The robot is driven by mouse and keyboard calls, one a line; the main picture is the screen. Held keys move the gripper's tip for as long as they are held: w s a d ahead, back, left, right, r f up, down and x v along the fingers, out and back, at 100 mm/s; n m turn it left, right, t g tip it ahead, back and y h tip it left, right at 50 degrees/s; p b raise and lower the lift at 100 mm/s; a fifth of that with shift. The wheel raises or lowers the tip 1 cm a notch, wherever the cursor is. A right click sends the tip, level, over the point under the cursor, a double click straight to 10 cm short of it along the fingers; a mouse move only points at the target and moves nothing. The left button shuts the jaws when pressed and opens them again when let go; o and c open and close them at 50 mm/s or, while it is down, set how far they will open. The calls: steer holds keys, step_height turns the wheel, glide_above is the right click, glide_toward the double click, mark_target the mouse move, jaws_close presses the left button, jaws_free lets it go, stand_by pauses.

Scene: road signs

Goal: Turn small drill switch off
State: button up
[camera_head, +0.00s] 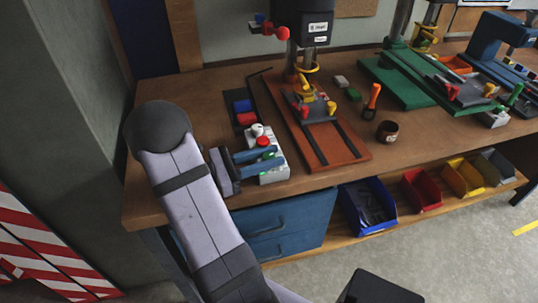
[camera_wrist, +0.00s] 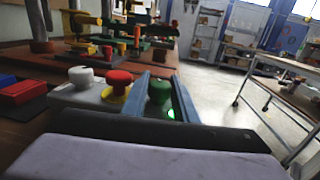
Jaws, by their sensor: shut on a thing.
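A white control box (camera_head: 273,176) stands at the bench's front edge, left of the small drill. It carries a white knob (camera_wrist: 81,76), a red button (camera_wrist: 119,77) with a yellow collar, and a green knob (camera_wrist: 159,88) with a lit green patch beside it. My gripper (camera_head: 277,156) reaches in from the left over the box's front end. In the wrist view, its two blue fingers (camera_wrist: 163,84) flank the green knob and are shut on it. The small drill (camera_head: 302,30) has a black head and a red base (camera_head: 325,140). I cannot tell the knob's exact turn position.
Red and blue blocks (camera_head: 245,115) lie behind the box. An orange-handled screwdriver (camera_head: 372,97) and a dark cup (camera_head: 387,131) are right of the drill base. A green machine (camera_head: 410,85) stands farther right. Coloured bins (camera_head: 368,207) sit on the shelf below.

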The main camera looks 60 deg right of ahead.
steer(key=m+g+y+p, duration=0.1)
steer(key=m+g+y, duration=0.4)
steer(key=y, duration=0.1)
steer(key=shift+y, duration=0.3)
steer(key=shift+m+y, duration=0.3)
steer(key=shift+m, duration=0.1)
steer(key=o, duration=0.8)
